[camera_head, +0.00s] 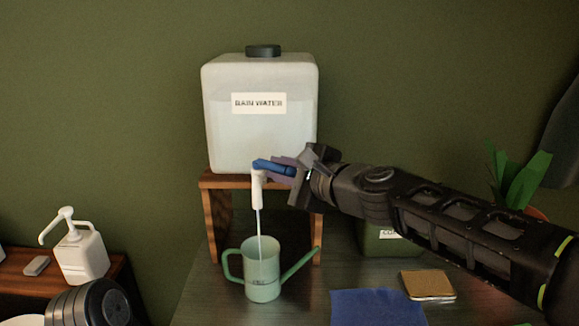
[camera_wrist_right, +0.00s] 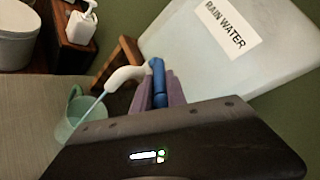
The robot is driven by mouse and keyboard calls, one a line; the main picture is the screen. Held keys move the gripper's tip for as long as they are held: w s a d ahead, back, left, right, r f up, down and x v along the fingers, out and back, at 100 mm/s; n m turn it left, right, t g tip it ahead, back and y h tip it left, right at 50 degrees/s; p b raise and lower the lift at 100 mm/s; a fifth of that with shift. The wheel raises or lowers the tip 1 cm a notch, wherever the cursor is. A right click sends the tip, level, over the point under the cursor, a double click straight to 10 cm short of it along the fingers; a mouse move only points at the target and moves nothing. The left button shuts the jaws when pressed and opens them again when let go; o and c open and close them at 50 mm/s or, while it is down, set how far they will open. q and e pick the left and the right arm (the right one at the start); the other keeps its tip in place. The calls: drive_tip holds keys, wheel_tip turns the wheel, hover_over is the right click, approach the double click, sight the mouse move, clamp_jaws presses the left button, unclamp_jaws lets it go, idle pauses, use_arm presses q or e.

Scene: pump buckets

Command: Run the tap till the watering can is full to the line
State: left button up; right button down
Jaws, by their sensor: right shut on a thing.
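The green watering can (camera_head: 262,268) stands upright on the table below the white tap (camera_head: 257,188). A thin stream of water (camera_head: 259,222) runs from the tap into the can. A dark line with small print shows on the can's side; the water level inside cannot be made out. The tap belongs to the translucent tank labelled RAIN WATER (camera_head: 260,140). My right gripper (camera_head: 284,167) is shut on the tap's blue lever (camera_head: 270,166); the lever also shows between its fingers in the right wrist view (camera_wrist_right: 158,80). My left gripper is not in view.
The tank sits on a wooden stand (camera_head: 215,215). A green labelled container (camera_head: 385,240) and a plant (camera_head: 520,177) stand behind my right arm. A white pump bottle (camera_head: 82,255) stands at left.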

drive_tip(key=shift+f, duration=0.2)
drive_tip(key=c, duration=1.5)
unclamp_jaws()
drive_tip(key=shift+w, duration=0.1)
drive_tip(key=shift+r, duration=0.1)
drive_tip(key=shift+s+d+r, duration=0.1)
drive_tip(key=shift+s+d, duration=0.1)
drive_tip(key=v, duration=0.7)
drive_tip(key=shift+s+d, duration=0.1)
drive_tip(key=shift+s, duration=0.05)
